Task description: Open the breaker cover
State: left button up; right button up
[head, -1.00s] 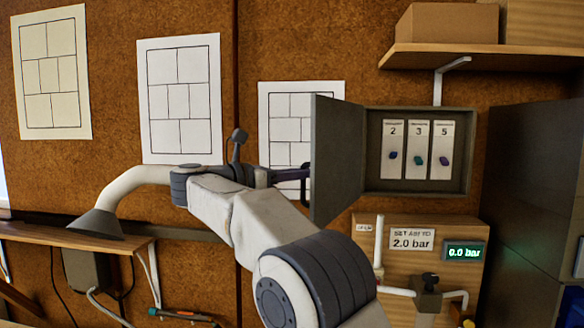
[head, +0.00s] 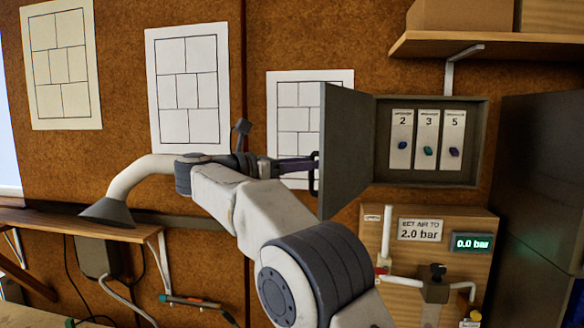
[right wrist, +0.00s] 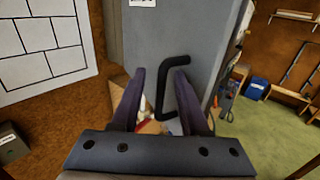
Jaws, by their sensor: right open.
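The breaker cover (head: 345,150) is a grey hinged door, swung wide open to the left of its box (head: 482,140). Inside the box are three white breakers (head: 427,140) marked 2, 3 and 5, with small coloured knobs. My right gripper (head: 312,166) is beside the cover's outer face, at its black handle (head: 316,180). In the right wrist view the gripper's fingers (right wrist: 160,75) are apart, and the black handle (right wrist: 162,95) shows between and beyond them, nearer the right finger. Whether they touch it I cannot tell. My left gripper is not seen.
A wooden panel with a 0.0 bar display (head: 472,242) and a sign reading 2.0 bar (head: 421,230) stands below the box. A shelf (head: 480,45) with boxes is above.

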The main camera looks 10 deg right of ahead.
jog(key=b+v, duration=0.1)
jog(key=v, duration=0.9)
jog(key=shift+d+f, duration=0.1)
